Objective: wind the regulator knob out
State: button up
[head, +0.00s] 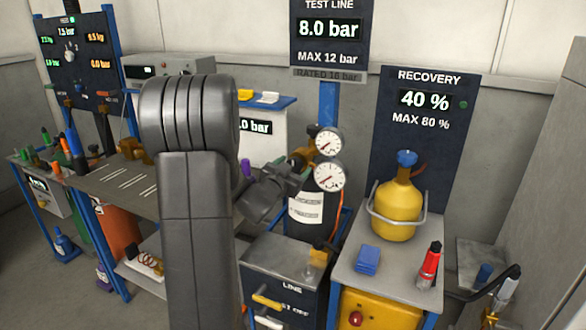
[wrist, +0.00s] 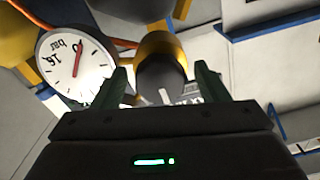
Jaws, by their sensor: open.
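The regulator knob (wrist: 162,82) is dark grey with a white mark, in front of a brass regulator body (wrist: 160,45) in the wrist view. My gripper (wrist: 164,84) is open, with one green finger on each side of the knob. I cannot tell whether the fingers touch it. A round gauge (wrist: 77,62) marked in bar sits left of the knob. In the head view two gauges, an upper one (head: 328,142) and a lower one (head: 329,176), are right of my gripper (head: 293,172), which hides the knob there. The TEST LINE sign (head: 329,28) reads 8.0 bar, MAX 12 bar.
The RECOVERY panel (head: 425,120) reads 40 %, above a yellow cylinder (head: 398,205) on a grey stand. A blue block (head: 367,260) and red bottle (head: 429,266) stand near it. A LINE cabinet (head: 283,262) is below my gripper. A cluttered workbench (head: 125,185) is at left.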

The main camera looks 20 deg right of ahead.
jog(key=b+v, duration=0.1)
jog(key=v, duration=1.2)
jog(key=shift+s+a+b, duration=0.25)
jog(key=shift+s+b, duration=0.05)
jog(key=shift+b, duration=0.05)
jog(key=shift+w+d, duration=0.1)
jog(key=p+x, duration=0.1)
jog(key=x, duration=1.2)
jog(key=shift+w+d+p, duration=0.2)
jog(key=shift+w+p, duration=0.05)
jog(key=shift+p, duration=0.1)
